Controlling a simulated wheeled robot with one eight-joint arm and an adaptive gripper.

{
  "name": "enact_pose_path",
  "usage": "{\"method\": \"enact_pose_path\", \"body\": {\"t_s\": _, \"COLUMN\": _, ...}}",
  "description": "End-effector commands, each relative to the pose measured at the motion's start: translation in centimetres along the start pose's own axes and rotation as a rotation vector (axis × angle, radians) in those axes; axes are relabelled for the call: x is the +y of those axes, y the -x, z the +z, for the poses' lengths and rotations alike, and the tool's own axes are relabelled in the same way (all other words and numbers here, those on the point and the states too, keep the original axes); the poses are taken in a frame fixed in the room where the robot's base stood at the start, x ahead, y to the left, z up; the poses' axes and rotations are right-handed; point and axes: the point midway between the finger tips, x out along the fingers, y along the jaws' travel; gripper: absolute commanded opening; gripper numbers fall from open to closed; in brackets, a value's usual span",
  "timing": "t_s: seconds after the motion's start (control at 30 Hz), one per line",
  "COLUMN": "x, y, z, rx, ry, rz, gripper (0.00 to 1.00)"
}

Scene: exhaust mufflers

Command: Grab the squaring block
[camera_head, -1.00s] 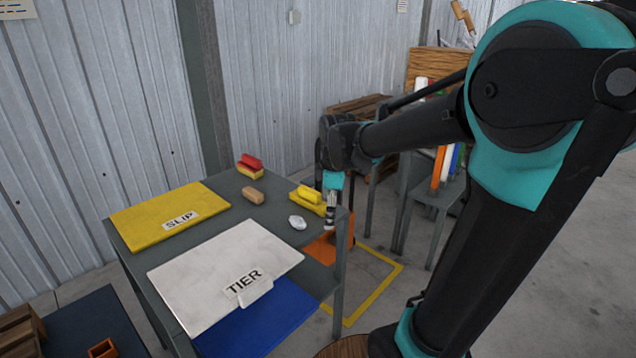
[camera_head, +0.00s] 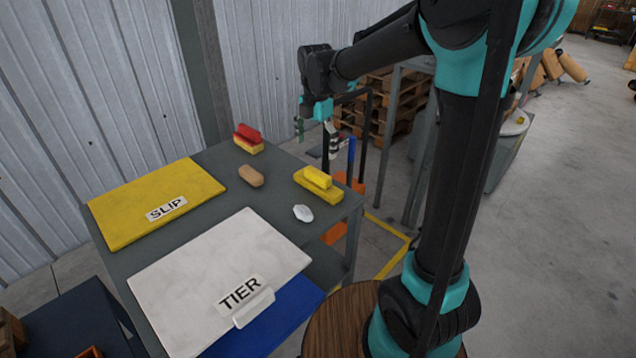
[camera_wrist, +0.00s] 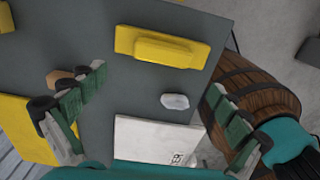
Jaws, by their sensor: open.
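A yellow block with a smaller raised yellow piece on top (camera_head: 318,185) lies near the right edge of the grey table. A red-topped yellow block (camera_head: 248,139) and a tan rounded block (camera_head: 251,176) lie farther left. I cannot tell for certain which is the squaring block. My gripper (camera_head: 316,134) is open and empty, raised above the table's far right corner. In the wrist view the two-part yellow block (camera_wrist: 160,47) shows whole, ahead of and between the spread green fingers (camera_wrist: 158,84). The tan block is partly hidden by the left finger.
A small white lump (camera_head: 303,213) lies near the yellow block. A yellow board marked SLIP (camera_head: 125,205) and a white board marked TIER (camera_head: 205,265) cover much of the table (camera_head: 215,217). A wooden barrel (camera_head: 322,325) stands at the near right.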

Motion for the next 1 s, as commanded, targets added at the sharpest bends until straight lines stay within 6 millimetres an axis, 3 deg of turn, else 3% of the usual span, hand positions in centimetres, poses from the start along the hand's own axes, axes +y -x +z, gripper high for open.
{"method": "enact_pose_path", "body": {"t_s": 0.2, "x": 0.0, "y": -3.6, "z": 0.0, "rx": 0.0, "ry": -0.001, "rz": 0.0, "gripper": 1.0}}
{"method": "enact_pose_path", "body": {"t_s": 0.47, "x": -0.1, "y": -5.3, "z": 0.1, "rx": 0.0, "ry": -0.002, "rz": 0.0, "gripper": 1.0}}
{"method": "enact_pose_path", "body": {"t_s": 0.7, "x": -0.3, "y": -8.6, "z": 0.4, "rx": 0.0, "ry": -0.002, "rz": 0.0, "gripper": 1.0}}
{"method": "enact_pose_path", "body": {"t_s": 1.0, "x": -0.4, "y": -9.8, "z": 0.4, "rx": 0.0, "ry": -0.002, "rz": 0.0, "gripper": 1.0}}
